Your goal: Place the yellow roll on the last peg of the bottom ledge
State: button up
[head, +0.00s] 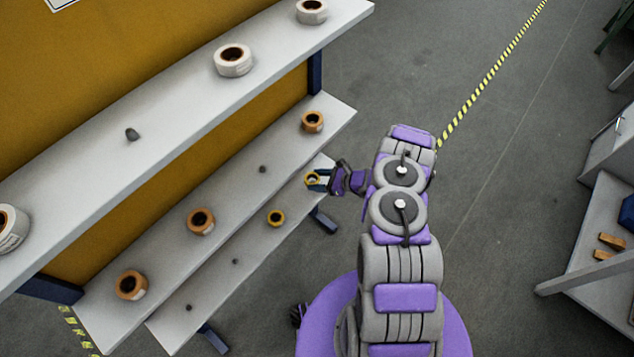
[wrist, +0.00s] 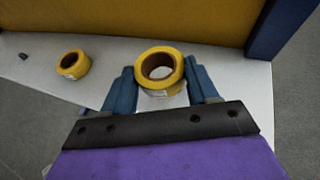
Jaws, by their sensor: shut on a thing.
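The yellow roll (wrist: 159,84) is between the two blue fingers of my gripper (wrist: 162,88), which is shut on it. In the head view, the same roll (head: 312,179) and my gripper (head: 318,180) are at the far right end of the bottom ledge (head: 250,252). The roll looks upright, its hole facing up. The last peg is not visible; the roll may cover it. I cannot tell whether the roll touches the ledge.
Another yellow roll (head: 276,218) sits further left on the bottom ledge, beside bare pegs (head: 235,262). Orange rolls (head: 201,221) sit on the middle ledge, white rolls (head: 233,61) on the top one. A blue support (wrist: 268,28) stands behind right.

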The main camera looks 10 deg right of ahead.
aim_at(313, 180)
jog(key=shift+w+d, duration=0.45)
jog(key=shift+w, duration=0.1)
jog(key=shift+w+d+f, duration=0.1)
jog(key=shift+w, duration=0.25)
jog(key=f, duration=0.1)
jog(key=f+b, duration=0.1)
jog(key=f, duration=0.1)
jog(key=shift+a+f, duration=0.25)
jog(key=shift+a, duration=0.1)
jog(key=o, duration=1.1)
jog(key=shift+d, duration=0.2)
jog(key=shift+o, duration=0.2)
jog(key=shift+a+r, duration=0.1)
jog(key=shift+a, duration=0.05)
